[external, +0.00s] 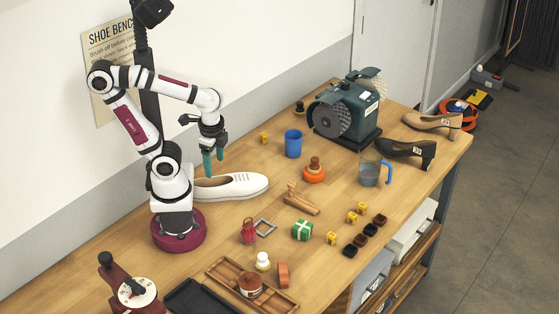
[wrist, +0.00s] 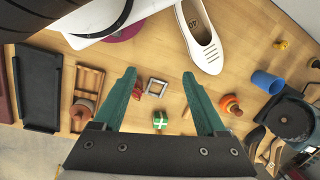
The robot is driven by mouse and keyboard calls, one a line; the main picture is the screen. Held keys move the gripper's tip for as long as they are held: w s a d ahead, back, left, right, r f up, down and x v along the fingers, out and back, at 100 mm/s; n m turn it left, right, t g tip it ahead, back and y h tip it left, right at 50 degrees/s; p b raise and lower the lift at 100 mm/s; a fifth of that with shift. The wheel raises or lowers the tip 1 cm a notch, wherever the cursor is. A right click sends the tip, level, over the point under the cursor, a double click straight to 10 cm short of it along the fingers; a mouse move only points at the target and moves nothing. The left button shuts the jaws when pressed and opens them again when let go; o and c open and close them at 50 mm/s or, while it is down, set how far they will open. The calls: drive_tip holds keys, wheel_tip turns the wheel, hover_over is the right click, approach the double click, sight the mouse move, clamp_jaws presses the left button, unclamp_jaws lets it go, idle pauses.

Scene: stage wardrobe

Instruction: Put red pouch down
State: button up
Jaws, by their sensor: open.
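A small red pouch (external: 249,232) rests on the wooden table, in front of the white shoe and beside a small square grey frame (external: 265,227). In the wrist view the red pouch (wrist: 138,90) shows just inside the left finger, partly hidden by it. My gripper (external: 213,161) is open and empty, with its green fingers pointing down above the heel end of the white shoe (external: 236,186). In the wrist view my gripper (wrist: 159,74) has its fingers wide apart, with the grey frame (wrist: 156,87) seen between them. It is not touching the pouch.
A green gift box (external: 302,230), a wooden piece (external: 302,200) and an orange-based stand (external: 314,172) are nearby. A wooden tray (external: 222,270) lies at the front. A bench grinder (external: 346,112) and a blue cup (external: 293,143) stand farther back. Bare table surrounds the pouch's left side.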

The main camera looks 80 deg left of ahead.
drive_tip(key=n+g+h, duration=0.4)
drive_tip(key=n, duration=0.7)
hover_over(250, 232)
drive_tip(key=w+a, duration=0.4)
drive_tip(key=w, duration=0.1)
wheel_tip(250, 232, down, 7)
drive_tip(key=shift+m, duration=0.3)
drive_tip(key=x, duration=1.5)
drive_tip(key=shift+w+f, duration=0.1)
drive_tip(key=shift+f, duration=0.15)
clamp_jaws()
